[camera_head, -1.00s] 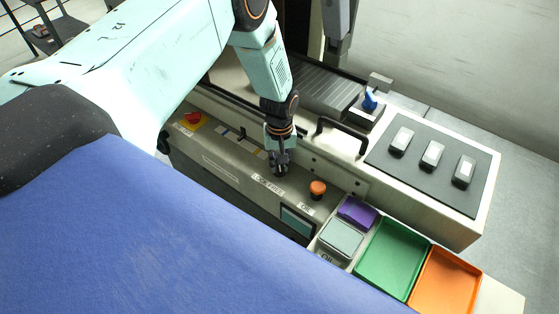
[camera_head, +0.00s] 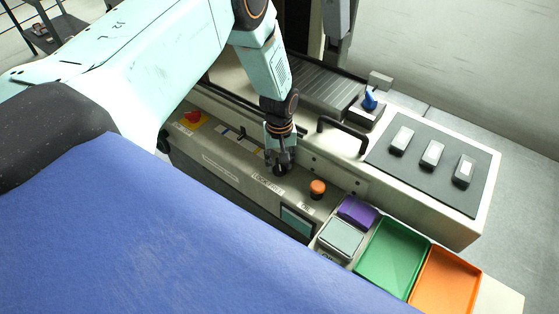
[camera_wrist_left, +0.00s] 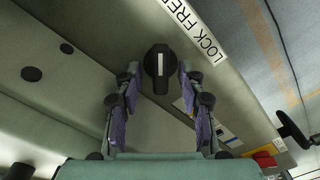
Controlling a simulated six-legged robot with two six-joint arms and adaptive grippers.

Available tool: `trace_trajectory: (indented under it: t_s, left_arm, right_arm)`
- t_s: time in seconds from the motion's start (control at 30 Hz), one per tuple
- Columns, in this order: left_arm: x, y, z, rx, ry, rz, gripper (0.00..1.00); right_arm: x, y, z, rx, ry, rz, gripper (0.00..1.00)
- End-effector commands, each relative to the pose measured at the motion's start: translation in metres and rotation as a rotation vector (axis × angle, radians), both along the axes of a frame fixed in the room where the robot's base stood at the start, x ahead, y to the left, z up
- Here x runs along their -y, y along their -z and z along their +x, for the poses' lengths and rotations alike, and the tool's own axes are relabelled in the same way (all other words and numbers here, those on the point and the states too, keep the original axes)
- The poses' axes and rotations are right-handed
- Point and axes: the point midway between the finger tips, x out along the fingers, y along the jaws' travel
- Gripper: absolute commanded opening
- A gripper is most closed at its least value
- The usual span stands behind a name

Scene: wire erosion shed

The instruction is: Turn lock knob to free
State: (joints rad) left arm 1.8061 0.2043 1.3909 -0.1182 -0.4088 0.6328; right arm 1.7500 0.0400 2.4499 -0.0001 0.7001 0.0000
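The lock knob (camera_wrist_left: 159,84) is black with a white stripe and sits on the beige control panel beside a label reading LOCK FREE (camera_wrist_left: 200,35). In the left wrist view its stripe runs straight up and down, at a slant to the label's line. My left gripper (camera_wrist_left: 159,70) is open, with one finger on each side of the knob. A small gap shows between each fingertip and the knob. In the head view my left gripper (camera_head: 280,164) points down over the knob, whose dark top partly shows between the fingers. My right gripper is not in view.
An orange button (camera_head: 317,188) stands right of the knob, and a red knob on a yellow plate (camera_head: 193,118) stands left. A black handle (camera_head: 342,130) rises behind. A purple block (camera_head: 357,212), a green tray (camera_head: 390,258) and an orange tray (camera_head: 446,283) lie to the right.

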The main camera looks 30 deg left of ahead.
Motion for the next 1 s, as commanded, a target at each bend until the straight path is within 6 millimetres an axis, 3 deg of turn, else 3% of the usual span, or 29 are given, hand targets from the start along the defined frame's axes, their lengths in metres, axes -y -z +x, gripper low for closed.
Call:
trace_trajectory:
  t_s: [0.27,0.7,1.0]
  left_arm:
    - [0.000,-0.007,-0.001,-0.002,0.001,-0.001,0.40]
    - [0.000,-0.090,0.000,0.002,0.001,-0.001,0.40]
    - [0.000,-0.118,-0.001,-0.002,0.000,-0.001,0.40]
  right_arm:
    - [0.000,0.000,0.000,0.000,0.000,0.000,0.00]
    - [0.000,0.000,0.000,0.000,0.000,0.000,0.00]
    - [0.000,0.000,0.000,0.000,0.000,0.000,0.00]
